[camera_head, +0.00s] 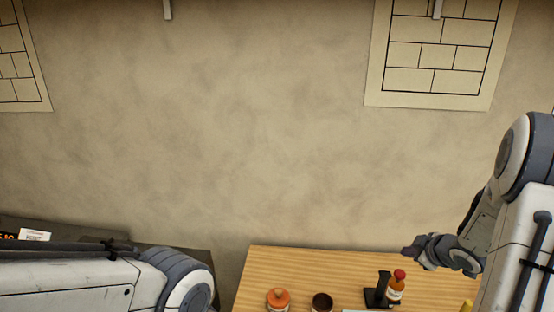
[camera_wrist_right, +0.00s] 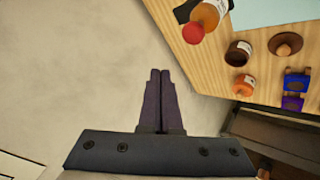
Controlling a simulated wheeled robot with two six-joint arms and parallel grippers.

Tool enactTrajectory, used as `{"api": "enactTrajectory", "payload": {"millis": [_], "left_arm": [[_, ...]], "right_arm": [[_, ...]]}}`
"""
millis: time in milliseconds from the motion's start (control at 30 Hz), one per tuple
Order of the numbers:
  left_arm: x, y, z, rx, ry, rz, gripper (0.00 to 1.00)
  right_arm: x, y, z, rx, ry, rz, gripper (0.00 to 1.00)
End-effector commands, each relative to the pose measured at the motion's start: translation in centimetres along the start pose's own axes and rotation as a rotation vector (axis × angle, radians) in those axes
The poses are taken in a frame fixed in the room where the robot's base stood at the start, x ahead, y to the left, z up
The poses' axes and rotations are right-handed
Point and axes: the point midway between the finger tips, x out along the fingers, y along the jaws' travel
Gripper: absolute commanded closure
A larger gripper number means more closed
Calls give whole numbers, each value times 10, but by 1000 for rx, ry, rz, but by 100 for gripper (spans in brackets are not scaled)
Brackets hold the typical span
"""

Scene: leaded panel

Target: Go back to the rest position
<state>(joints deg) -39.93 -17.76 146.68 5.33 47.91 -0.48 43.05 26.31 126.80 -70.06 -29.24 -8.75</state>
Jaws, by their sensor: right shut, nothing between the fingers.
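My right gripper (camera_head: 410,252) is raised at the right, above the far edge of the wooden table (camera_head: 300,262) in the head view. In the right wrist view its two dark fingers (camera_wrist_right: 157,75) are pressed together with nothing between them, and the floor or wall surface shows behind them. My left arm comes in at the lower left of the head view; its gripper is outside the picture.
On the table stand a red-capped bottle (camera_head: 396,286) beside a black stand (camera_head: 377,294), an orange-topped jar (camera_head: 278,298) and a dark-topped jar (camera_head: 322,302). Blue items (camera_wrist_right: 296,84) show in the right wrist view. A brick-patterned panel (camera_head: 437,60) hangs at upper right.

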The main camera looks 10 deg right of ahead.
Motion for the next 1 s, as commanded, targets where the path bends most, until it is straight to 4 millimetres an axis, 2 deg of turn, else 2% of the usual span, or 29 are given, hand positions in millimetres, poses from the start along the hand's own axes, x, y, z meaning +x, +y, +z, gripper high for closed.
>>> {"api": "enactTrajectory", "payload": {"millis": [167, 267, 367, 467, 500, 567, 600, 700, 800, 900, 1000], "left_arm": [[26, -2, 1, -2, 0, 0, 100], [42, -3, 2, -3, 0, 0, 100], [56, -4, 3, -4, 0, 0, 100], [71, -5, 4, -5, 0, 0, 100], [77, -6, 4, -6, 0, 0, 100], [85, -6, 5, -6, 0, 0, 100], [91, -7, 5, -7, 0, 0, 100], [104, -8, 6, -8, 0, 0, 100], [113, -8, 6, -9, 0, 0, 100], [118, -8, 6, -9, 0, 0, 100], [120, -9, 6, -9, 0, 0, 100]], "right_arm": [[14, -36, -53, 6, -65, -1, 100], [12, -75, -87, 38, -120, -17, 100], [2, -124, -114, 80, -173, -53, 100], [-17, -182, -131, 115, -224, -120, 100], [-26, -207, -135, 130, -246, -153, 100], [-43, -246, -138, 147, -280, -210, 100], [-55, -273, -137, 157, -306, -252, 100], [-89, -333, -128, 166, -372, -366, 100], [-122, -379, -114, 160, -437, -469, 100], [-147, -408, -101, 148, -487, -544, 100], [-162, -423, -94, 140, -518, -587, 100]]}}
